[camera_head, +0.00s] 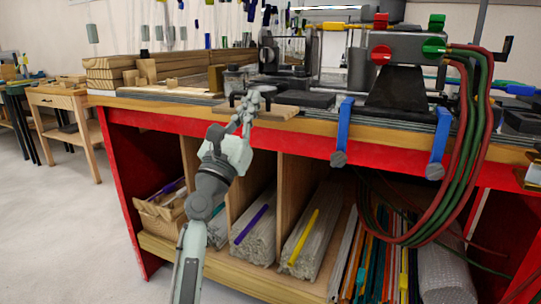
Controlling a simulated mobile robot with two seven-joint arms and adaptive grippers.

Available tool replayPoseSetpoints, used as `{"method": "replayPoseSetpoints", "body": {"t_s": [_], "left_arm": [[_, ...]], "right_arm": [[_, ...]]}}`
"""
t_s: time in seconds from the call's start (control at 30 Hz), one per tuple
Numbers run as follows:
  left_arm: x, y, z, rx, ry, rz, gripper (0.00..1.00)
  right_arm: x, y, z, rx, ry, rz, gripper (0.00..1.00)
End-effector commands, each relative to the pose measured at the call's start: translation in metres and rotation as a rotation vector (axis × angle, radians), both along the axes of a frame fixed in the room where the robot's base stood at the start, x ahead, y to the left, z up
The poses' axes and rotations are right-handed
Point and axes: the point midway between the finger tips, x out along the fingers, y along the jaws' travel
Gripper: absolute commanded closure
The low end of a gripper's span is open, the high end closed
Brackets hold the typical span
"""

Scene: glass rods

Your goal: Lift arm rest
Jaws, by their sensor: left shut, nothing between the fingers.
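A light wooden board (275,113) with dark upright pieces lies at the front edge of the workbench top and looks like the arm rest. My left gripper (247,103) is in front of the board at the bench edge, its fingers pointing up and covering part of it. The fingers are shut with nothing between them. I cannot tell whether they touch the board. My right gripper is not in view.
The red-edged workbench (140,120) carries stacked wooden blocks (110,72) at left and a grey torch (400,48) with red and green hoses (468,150) at right. Blue clamps (344,122) grip its edge. Shelves below hold rod bundles (312,235). Floor at left is clear.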

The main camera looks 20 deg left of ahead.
Motion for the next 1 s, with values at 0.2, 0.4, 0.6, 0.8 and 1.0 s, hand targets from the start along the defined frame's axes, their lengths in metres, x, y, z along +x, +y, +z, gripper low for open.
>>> {"method": "replayPoseSetpoints", "body": {"t_s": [0.2,0.4,0.6,0.8,1.0], "left_arm": [[-0.001,0.004,0.013,-0.002,-0.016,0.006,1.0],[-0.001,0.004,0.014,-0.003,-0.017,0.007,1.0],[-0.003,0.004,0.012,-0.001,-0.015,0.007,1.0],[-0.025,0.004,-0.006,0.001,-0.009,0.005,1.0],[-0.055,0.004,-0.031,0.006,-0.003,0.0,1.0]], "right_arm": [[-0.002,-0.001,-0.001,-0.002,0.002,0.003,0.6],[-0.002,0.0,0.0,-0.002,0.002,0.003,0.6],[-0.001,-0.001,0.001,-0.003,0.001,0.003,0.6],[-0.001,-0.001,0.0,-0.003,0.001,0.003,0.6],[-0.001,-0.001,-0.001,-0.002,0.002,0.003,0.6]]}}
